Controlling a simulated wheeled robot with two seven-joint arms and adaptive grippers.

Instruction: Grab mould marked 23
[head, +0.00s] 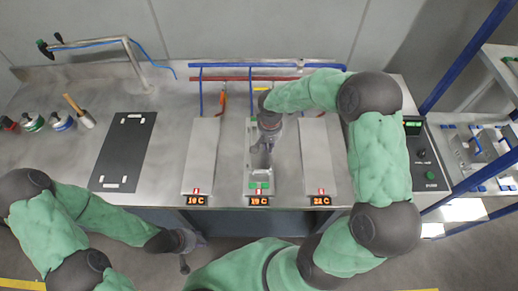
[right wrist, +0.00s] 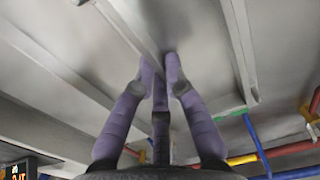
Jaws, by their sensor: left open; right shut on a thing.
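Three long grey plates lie side by side on the steel bench: left (head: 201,155), middle (head: 253,172) and right (head: 317,155). Orange displays at their near ends seem to read 18 C (head: 196,201), 19 C (head: 259,201) and 21 or 22 C (head: 320,201); I cannot make out a mark 23. My right gripper (head: 262,158) reaches down over the middle plate, hiding part of it. In the right wrist view its purple fingers (right wrist: 162,62) are close together at a narrow grey ridge, shut on the middle piece. My left gripper (head: 184,262) is open, low before the bench edge.
A black mat (head: 124,152) lies left of the plates. A tap (head: 100,45), a wooden-handled brush (head: 79,111) and small cans are further left. Blue and red pipes (head: 240,78) run behind the plates. A control box (head: 427,155) and a blue-framed shelf (head: 487,160) stand at right.

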